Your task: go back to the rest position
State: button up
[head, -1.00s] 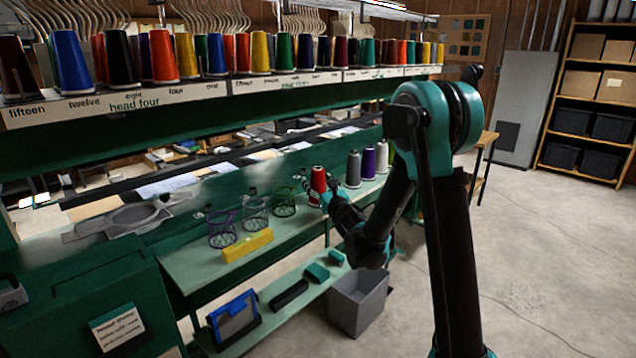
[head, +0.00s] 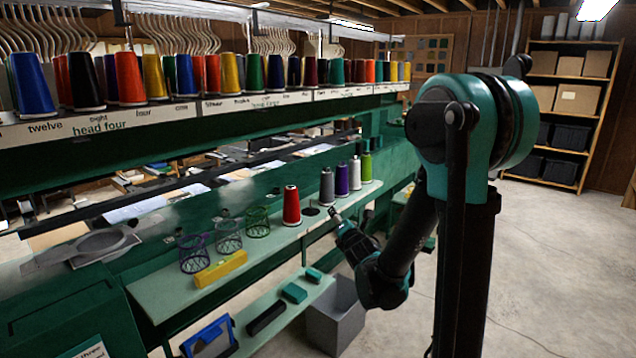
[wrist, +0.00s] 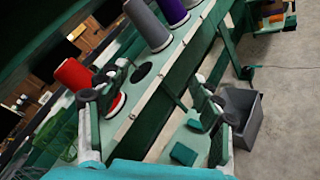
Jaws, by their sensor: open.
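My gripper (head: 337,214) is open and empty in the head view, just off the front edge of the pale green shelf (head: 265,250). It is to the right of the red thread cone (head: 291,208) and apart from it. The red cone stands upright on the shelf. In the wrist view my gripper's fingers are spread wide (wrist: 158,108). The left finger partly covers the red cone (wrist: 73,74) there. My arm rises from the lower right and bends down toward the shelf.
Grey (head: 327,187), purple (head: 341,180), white (head: 355,174) and green (head: 366,166) cones stand along the shelf. Wire baskets and a yellow block (head: 221,268) are left. A grey bin (head: 335,318) sits below. Concrete floor (head: 560,270) is open at right.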

jog(key=s+d+f+m+g+h, duration=0.45)
jog(key=s+d+f+m, duration=0.25)
jog(key=s+d+m, duration=0.6)
jog(key=s+f+m+g+y, duration=0.1)
jog(key=s+f+m+g, duration=0.2)
jog(key=s+m, duration=0.4)
jog(key=s+f+m+g+y, duration=0.1)
jog(key=s+f+m+g, duration=0.3)
jog(key=s+m, duration=0.4)
jog(key=shift+s+a+f, duration=0.25)
jog(key=shift+s+f, duration=0.35)
jog(key=shift+s, duration=0.5)
